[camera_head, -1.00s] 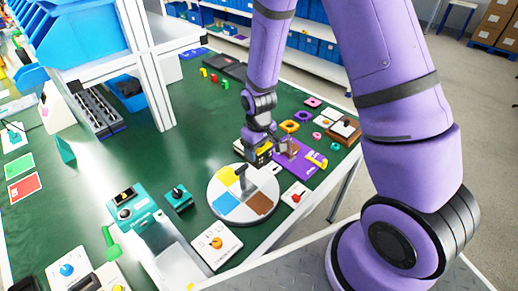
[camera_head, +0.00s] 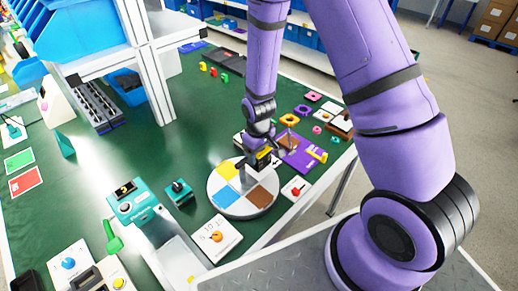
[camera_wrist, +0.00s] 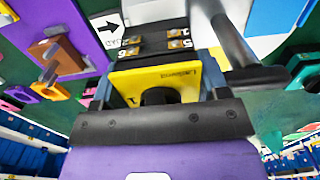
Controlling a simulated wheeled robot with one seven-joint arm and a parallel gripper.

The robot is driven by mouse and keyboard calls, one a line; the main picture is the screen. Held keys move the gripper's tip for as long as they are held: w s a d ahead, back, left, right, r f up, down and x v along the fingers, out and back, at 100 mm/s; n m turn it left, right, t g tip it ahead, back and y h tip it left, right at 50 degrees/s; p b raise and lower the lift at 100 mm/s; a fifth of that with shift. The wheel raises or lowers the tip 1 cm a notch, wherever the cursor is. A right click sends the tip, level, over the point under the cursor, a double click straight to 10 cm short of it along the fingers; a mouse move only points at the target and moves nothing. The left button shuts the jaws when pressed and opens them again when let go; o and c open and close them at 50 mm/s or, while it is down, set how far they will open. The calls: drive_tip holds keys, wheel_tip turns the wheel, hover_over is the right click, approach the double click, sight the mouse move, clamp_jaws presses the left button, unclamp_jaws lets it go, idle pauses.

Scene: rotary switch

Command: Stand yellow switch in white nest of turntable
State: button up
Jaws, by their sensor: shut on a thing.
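My gripper (camera_head: 263,160) is shut on the yellow switch (camera_head: 268,153). In the wrist view the switch (camera_wrist: 160,82) shows a yellow plate and a black top face with small yellow number tags. The round turntable (camera_head: 213,202) has yellow, blue, brown and white sectors and a dark T-shaped handle (camera_head: 240,170) in its middle. My gripper holds the switch at the far right side of the turntable, by the white sector (camera_head: 259,180). The handle (camera_wrist: 236,48) is close beside the switch in the wrist view. The gripper hides much of the white nest; I cannot tell whether the switch touches it.
A purple board (camera_head: 303,155) lies just right of the turntable. A white card with a red knob (camera_head: 296,190) and one with an orange knob (camera_head: 216,237) lie near the front edge. A teal block (camera_head: 178,193) stands left. Green tabletop is clear behind the turntable.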

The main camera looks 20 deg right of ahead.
drive_tip(key=shift+f, duration=1.75)
drive_tip(key=o, duration=1)
drive_tip(key=shift+a, duration=0.1)
